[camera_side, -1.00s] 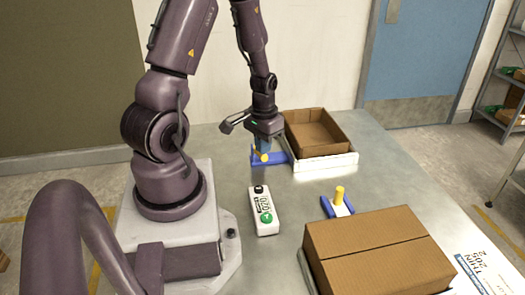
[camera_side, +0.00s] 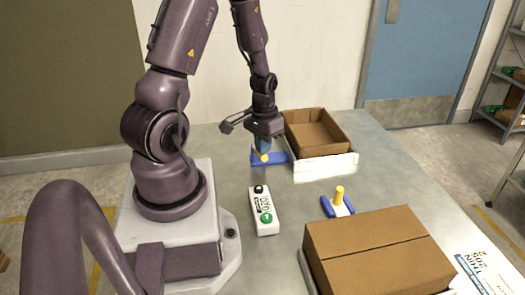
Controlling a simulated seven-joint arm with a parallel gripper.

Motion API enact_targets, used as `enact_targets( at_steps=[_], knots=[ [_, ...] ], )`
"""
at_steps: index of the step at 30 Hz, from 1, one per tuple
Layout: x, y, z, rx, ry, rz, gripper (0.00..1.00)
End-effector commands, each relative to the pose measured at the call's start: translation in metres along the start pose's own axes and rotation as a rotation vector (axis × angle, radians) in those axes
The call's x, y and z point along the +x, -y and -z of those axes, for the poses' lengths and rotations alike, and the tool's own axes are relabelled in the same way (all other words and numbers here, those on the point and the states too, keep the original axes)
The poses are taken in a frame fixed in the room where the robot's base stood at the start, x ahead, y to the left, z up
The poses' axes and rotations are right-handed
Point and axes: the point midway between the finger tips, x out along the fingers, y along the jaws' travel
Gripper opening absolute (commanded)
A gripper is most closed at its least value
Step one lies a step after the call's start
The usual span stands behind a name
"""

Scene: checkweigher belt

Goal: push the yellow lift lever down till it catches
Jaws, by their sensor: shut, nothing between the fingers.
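My gripper (camera_side: 263,146) is shut and empty, pointing down at the blue lever base (camera_side: 280,159) beside the open box. A yellow lift lever (camera_side: 265,158) shows just below the fingertips, low against this base. The fingertips are at or very close to it; I cannot tell whether they touch, and the fingers partly hide it. A second yellow lever (camera_side: 339,193) stands upright on another blue base (camera_side: 330,207) near the closed box, with no gripper near it.
An open, empty cardboard box (camera_side: 318,131) sits on a white platform (camera_side: 325,171) at the back. A closed carton (camera_side: 378,252) fills the front right. A white control box (camera_side: 264,212) with a green button lies mid-table. Bare table (camera_side: 300,215) lies between them.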

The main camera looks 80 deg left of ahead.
Motion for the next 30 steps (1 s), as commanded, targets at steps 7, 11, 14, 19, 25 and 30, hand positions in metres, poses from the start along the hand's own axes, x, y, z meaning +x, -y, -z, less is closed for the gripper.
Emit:
enact_targets(
  at_steps=[7, 11, 14, 19, 25, 30],
  knots=[
    [0.007, 0.000, 0.000, 0.000, 0.001, 0.000, 0.00],
    [0.012, 0.000, 0.000, -0.001, 0.000, 0.000, 0.00],
    [0.016, 0.000, 0.000, -0.001, 0.000, 0.000, 0.00],
    [0.023, 0.000, 0.000, 0.000, 0.001, 0.000, 0.00],
    [0.031, 0.000, 0.000, 0.000, 0.000, 0.000, 0.00],
    [0.037, 0.000, 0.001, 0.000, 0.000, 0.000, 0.00]
  ],
)
